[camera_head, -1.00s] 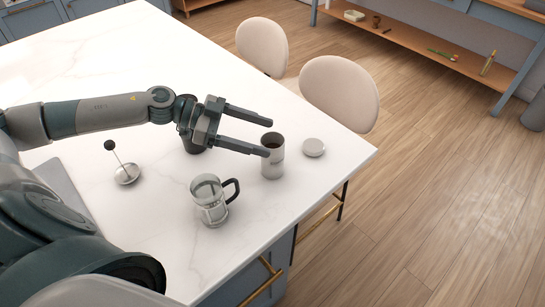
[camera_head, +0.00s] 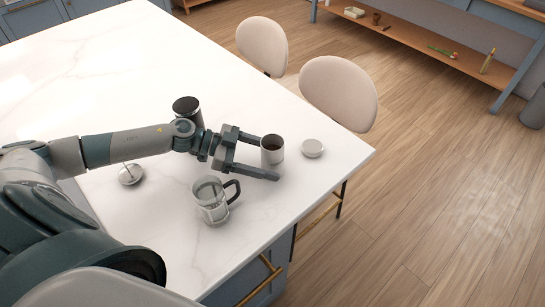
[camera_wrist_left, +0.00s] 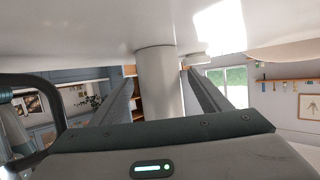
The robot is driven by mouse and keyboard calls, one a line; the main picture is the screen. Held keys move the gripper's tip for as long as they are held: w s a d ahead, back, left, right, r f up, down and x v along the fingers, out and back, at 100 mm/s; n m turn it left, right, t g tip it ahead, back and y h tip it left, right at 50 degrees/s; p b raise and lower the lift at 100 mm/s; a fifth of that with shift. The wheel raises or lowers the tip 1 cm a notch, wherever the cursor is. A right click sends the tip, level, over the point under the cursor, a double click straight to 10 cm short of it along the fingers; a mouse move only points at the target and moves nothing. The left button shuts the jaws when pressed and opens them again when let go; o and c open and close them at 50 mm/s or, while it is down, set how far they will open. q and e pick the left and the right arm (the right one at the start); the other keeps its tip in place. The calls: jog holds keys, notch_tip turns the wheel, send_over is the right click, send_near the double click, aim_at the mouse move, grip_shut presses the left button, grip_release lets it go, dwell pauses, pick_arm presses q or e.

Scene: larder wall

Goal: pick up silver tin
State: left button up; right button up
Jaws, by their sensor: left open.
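The silver tin (camera_head: 272,150), an open cylinder with a dark inside, stands upright on the white counter near its right edge. My left gripper (camera_head: 266,159) is open, low over the counter, with one finger on the far side of the tin and one on the near side. In the left wrist view the tin (camera_wrist_left: 160,82) stands between the two fingers, with a visible gap on the right; contact on the left is unclear. The far fingertip is partly hidden by the tin. My right gripper is not in view.
A round pale lid (camera_head: 312,148) lies just right of the tin. A glass press jug (camera_head: 211,201) with a black handle stands close to the near finger. A plunger (camera_head: 131,174) and a dark canister (camera_head: 187,108) are near my arm. Two chairs stand beyond the counter edge.

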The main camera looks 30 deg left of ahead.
aim_at(285, 172)
pick_arm(q)
jog(key=shift+p+x, duration=0.9)
jog(key=shift+x, duration=0.9)
jog(key=shift+w+d+f, duration=0.25)
jog(key=shift+w+d, duration=0.05)
jog(key=shift+d, duration=0.3)
jog(key=c, duration=1.3)
jog(key=shift+r, duration=0.15)
notch_tip(285, 172, up, 28)
jog(key=shift+f+b, duration=0.1)
jog(key=shift+b, duration=0.9)
